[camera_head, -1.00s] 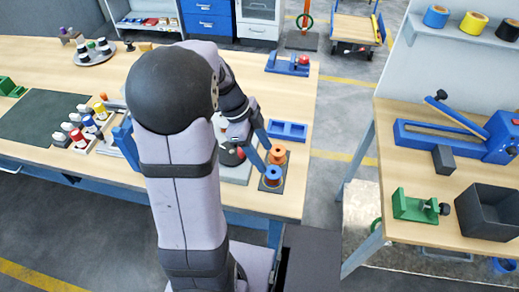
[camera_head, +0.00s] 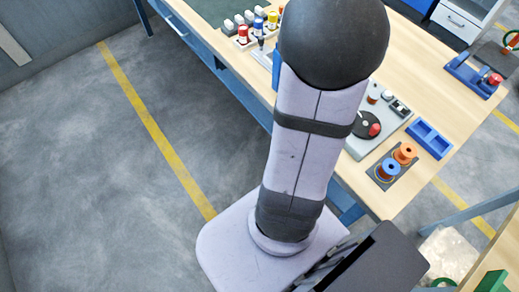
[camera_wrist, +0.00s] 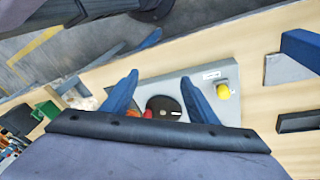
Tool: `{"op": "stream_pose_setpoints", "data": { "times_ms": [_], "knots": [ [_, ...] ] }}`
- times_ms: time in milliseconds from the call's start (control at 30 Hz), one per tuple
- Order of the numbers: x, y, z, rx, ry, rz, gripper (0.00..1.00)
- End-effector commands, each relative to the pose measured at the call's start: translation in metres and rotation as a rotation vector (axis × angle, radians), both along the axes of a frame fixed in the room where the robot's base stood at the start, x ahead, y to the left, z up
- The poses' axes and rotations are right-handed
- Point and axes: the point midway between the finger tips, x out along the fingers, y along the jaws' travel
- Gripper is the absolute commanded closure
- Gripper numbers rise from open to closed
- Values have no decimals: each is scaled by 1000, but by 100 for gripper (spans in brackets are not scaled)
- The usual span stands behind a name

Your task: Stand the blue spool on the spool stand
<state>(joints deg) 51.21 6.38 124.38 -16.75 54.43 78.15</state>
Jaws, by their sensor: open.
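The blue spool (camera_head: 389,168) stands upright on a dark flat stand (camera_head: 373,174) near the front right corner of the bench in the head view. An orange spool (camera_head: 405,153) stands right behind it on the same stand. My gripper (camera_wrist: 160,92) shows in the wrist view with its two blue fingers spread apart and nothing between them. It is away from the spools; in the head view my arm hides it. Neither spool can be made out in the wrist view.
A grey machine (camera_head: 380,117) with a black disc and a red knob sits left of the stand. A blue tray (camera_head: 429,139) lies to the right. The bench's front edge is close to the stand.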

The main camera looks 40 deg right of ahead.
Motion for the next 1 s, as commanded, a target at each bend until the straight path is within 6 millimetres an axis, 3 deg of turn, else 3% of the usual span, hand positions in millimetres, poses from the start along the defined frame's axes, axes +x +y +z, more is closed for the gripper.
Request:
{"op": "stream_pose_setpoints", "data": {
  "times_ms": [33, 100, 200, 333, 500, 700, 1000],
  "knots": [
    [23, 25, -3, 34, -11, 190, 46],
    [46, 57, -7, 80, -23, 444, 46],
    [70, 107, -13, 139, -34, 803, 46],
    [85, 169, -20, 203, -43, 1248, 46],
    [85, 231, -28, 260, -44, 1709, 46],
    [78, 267, -33, 289, -43, 2001, 46],
    [76, 273, -34, 295, -42, 2066, 46]
  ]
}}
